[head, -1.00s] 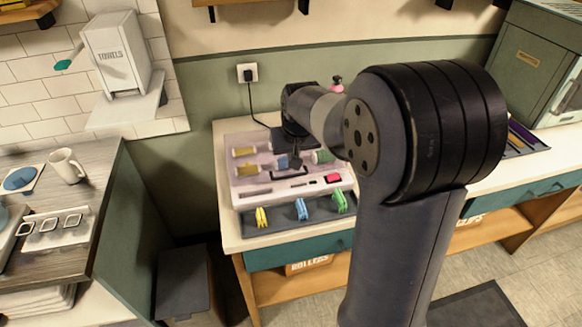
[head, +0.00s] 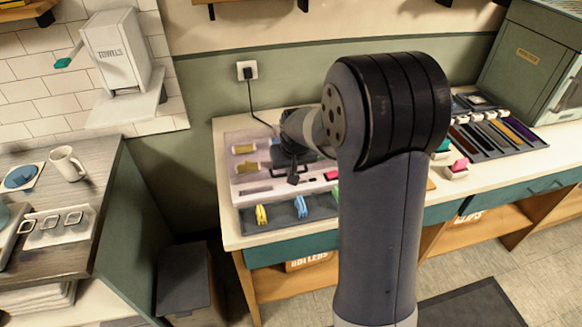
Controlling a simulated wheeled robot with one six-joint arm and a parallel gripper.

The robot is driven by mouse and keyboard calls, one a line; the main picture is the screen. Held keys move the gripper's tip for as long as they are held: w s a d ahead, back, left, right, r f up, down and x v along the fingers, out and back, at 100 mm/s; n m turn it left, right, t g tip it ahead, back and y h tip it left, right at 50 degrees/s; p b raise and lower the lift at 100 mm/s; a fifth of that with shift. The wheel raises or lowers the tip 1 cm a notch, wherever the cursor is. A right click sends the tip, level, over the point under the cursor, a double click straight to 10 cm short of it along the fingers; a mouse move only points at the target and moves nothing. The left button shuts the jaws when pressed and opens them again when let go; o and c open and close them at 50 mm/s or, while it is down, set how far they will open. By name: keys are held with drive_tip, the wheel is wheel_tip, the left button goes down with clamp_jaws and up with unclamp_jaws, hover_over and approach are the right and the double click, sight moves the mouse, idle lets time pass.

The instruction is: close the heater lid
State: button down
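The heater (head: 238,170) is a pale box on the bench, with a cord running up to the wall socket. A pale, seemingly see-through panel stands around the rollers; I cannot tell the lid's edges or angle clearly. My gripper (head: 293,179) is dark and small, over the middle of the heater near its front. Whether it touches anything, and its finger gap, cannot be made out. My arm hides the heater's right part.
A dark tray (head: 280,221) with yellow clips (head: 261,215) and blue clips (head: 301,207) lies in front of the heater. A rack of coloured strips (head: 490,137) and a small pink item (head: 459,165) are at the right. The wall socket (head: 247,71) is behind.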

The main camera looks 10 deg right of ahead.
drive_tip(key=shift+f+b, duration=0.35)
drive_tip(key=shift+f, duration=0.3)
drive_tip(key=shift+s+f+b, duration=0.3)
drive_tip(key=shift+s+f, duration=0.1)
drive_tip(key=shift+f, duration=0.05)
drive_tip(key=w+p+v, duration=0.1)
drive_tip(key=v, duration=1.4)
drive_tip(key=shift+r+p, duration=0.2)
drive_tip(key=shift+p, duration=0.2)
drive_tip(key=shift+w, duration=0.1)
drive_tip(key=x, duration=1.3)
drive_tip(key=shift+f+b, duration=0.15)
drive_tip(key=shift+b, duration=0.25)
